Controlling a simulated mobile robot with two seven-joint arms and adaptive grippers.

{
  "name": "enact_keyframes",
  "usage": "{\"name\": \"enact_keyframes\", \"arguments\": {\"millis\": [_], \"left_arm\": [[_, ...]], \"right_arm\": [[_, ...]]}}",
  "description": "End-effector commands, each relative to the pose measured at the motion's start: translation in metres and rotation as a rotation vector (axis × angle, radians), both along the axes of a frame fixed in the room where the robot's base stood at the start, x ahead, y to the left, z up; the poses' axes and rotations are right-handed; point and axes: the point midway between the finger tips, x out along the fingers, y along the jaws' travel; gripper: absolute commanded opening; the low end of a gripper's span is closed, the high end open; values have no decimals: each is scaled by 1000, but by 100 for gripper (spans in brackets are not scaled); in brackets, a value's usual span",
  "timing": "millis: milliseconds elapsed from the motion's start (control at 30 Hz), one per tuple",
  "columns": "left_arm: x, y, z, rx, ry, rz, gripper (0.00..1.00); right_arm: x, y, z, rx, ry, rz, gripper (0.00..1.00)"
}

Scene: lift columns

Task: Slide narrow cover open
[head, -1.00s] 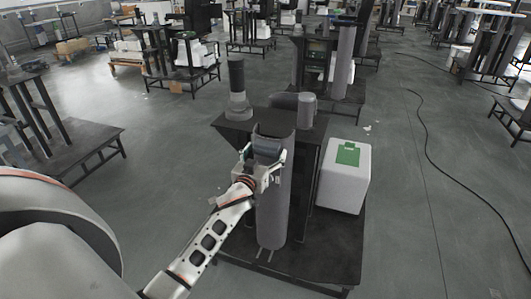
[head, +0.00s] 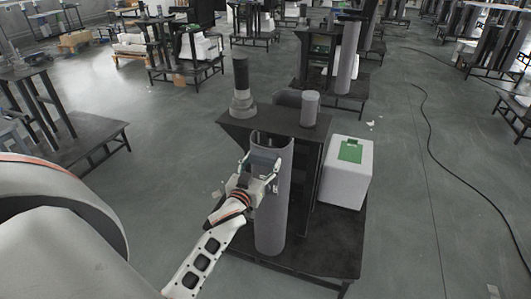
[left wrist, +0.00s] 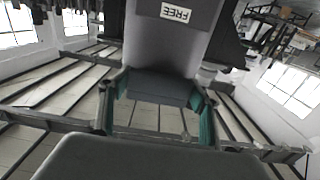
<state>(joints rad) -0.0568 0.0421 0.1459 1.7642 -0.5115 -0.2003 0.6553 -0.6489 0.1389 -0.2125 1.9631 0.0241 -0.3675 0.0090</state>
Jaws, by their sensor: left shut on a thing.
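A tall grey column (head: 270,215) stands upright on the dark stand, with an opening at its upper front. My left gripper (head: 262,163) is at that opening, its fingers on either side of the narrow cover (head: 264,157), a small dark grey piece. In the left wrist view the cover (left wrist: 158,88) sits between the green-padded fingers (left wrist: 158,112), and the gripper is shut on it. A "FREE" label (left wrist: 175,13) shows on the grey surface beyond it. The gripper hides much of the cover in the head view. My right gripper is not in view.
A white box with a green top (head: 348,170) stands on the stand base, right of the column. A dark cylinder (head: 241,85) and a short grey cylinder (head: 310,108) stand on the stand's top (head: 235,125). A black cable (head: 428,130) lies on the floor at right.

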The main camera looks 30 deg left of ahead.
Motion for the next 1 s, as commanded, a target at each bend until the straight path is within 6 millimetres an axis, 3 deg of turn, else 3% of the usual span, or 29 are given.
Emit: {"name": "enact_keyframes", "arguments": {"millis": [267, 300, 367, 767, 1000], "left_arm": [[-1, 0, -1, -1, 0, 0, 24], [-1, 0, -1, -1, 0, 0, 65], [-1, 0, -1, -1, 0, 0, 79], [-4, -1, -1, -1, 0, 0, 79], [-39, -9, -2, -2, 1, 1, 79]], "right_arm": [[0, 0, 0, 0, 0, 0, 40], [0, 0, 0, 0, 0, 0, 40], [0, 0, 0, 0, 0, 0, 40], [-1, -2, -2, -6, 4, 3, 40], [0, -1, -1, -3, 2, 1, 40]]}}
